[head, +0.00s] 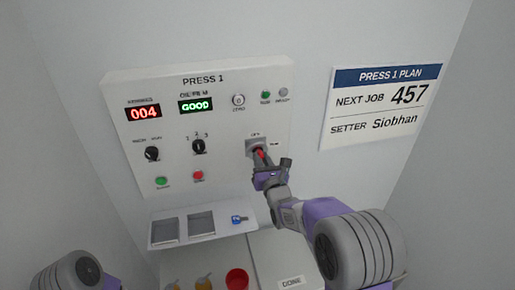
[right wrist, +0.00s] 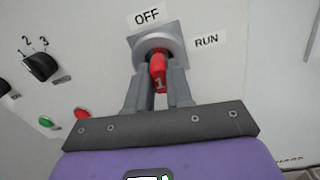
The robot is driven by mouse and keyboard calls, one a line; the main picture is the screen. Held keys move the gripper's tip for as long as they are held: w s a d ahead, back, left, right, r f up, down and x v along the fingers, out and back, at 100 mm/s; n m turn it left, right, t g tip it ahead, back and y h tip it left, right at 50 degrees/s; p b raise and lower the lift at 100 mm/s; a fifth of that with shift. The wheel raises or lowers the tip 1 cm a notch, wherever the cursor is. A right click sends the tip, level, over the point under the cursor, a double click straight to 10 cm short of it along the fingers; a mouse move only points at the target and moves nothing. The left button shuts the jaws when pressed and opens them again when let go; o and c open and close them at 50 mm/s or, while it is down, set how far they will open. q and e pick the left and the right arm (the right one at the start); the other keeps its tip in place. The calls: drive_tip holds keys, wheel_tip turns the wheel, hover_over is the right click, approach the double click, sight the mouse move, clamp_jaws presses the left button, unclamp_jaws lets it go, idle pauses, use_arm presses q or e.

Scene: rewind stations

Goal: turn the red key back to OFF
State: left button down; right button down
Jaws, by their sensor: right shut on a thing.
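The red key (right wrist: 158,72) sits in a round metal lock on a square plate (right wrist: 176,34) on the panel. OFF is printed above the lock and RUN to its right. The key's head, marked 1, points down and slightly right in the right wrist view; I cannot tell for sure which position the lock is at. My right gripper (right wrist: 160,88) has its two fingers on either side of the key and is shut on it. In the head view the right gripper (head: 262,164) covers most of the red key (head: 259,152). My left gripper does not show.
The PRESS 1 panel (head: 225,105) has a red display reading 004, a green GOOD display, knobs and buttons. Below is a shelf (head: 205,238) with two square recesses and a blue key (head: 238,219). A red round thing (head: 237,279) and a DONE box (head: 288,262) stand lower.

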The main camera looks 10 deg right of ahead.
drive_tip(key=shift+a+n+p, duration=0.1)
drive_tip(key=shift+n+p, duration=0.85)
drive_tip(key=shift+n, duration=0.35)
drive_tip(key=c, duration=0.9)
unclamp_jaws()
drive_tip(key=shift+c, duration=0.2)
